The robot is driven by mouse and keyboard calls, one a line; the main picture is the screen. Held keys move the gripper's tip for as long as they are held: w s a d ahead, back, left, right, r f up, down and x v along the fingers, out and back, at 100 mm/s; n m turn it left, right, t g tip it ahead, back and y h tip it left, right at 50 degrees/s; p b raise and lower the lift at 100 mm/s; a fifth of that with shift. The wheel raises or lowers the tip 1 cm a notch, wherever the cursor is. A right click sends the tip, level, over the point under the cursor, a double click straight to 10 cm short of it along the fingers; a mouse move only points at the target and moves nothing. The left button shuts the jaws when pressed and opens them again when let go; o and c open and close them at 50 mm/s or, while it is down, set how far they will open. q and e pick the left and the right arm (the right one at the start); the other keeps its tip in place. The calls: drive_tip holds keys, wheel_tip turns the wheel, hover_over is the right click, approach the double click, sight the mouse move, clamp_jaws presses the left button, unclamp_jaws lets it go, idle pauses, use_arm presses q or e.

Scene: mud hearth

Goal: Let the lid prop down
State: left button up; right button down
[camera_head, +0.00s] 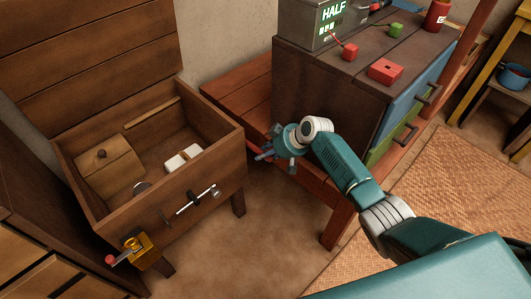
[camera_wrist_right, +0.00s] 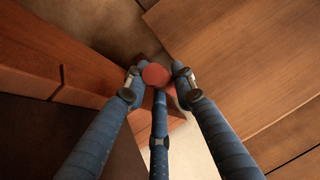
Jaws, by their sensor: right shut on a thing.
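A wooden chest (camera_head: 172,210) stands at the left with its plank lid (camera_head: 95,65) raised behind it. My right gripper (camera_head: 268,153) is just right of the chest, by the edge of the red-brown bench. In the right wrist view its fingers (camera_wrist_right: 156,78) are closed around a round red knob (camera_wrist_right: 155,74). The fingers hide what the knob is fixed to. My left gripper is not in view.
The chest holds a small wooden box (camera_head: 108,168) and a pale two-part block (camera_head: 183,158). A metal bolt (camera_head: 192,202) and a brass fitting (camera_head: 138,250) stick out from its front. A dark cabinet (camera_head: 320,90) stands on the bench (camera_head: 238,92) at right.

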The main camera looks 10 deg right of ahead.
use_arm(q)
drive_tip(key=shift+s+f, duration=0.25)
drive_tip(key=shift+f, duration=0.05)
use_arm(e)
drive_tip(key=shift+r, duration=0.1)
drive_tip(key=shift+w, duration=0.1)
drive_tip(key=c, duration=1.4)
unclamp_jaws()
drive_tip(key=v, duration=1.2)
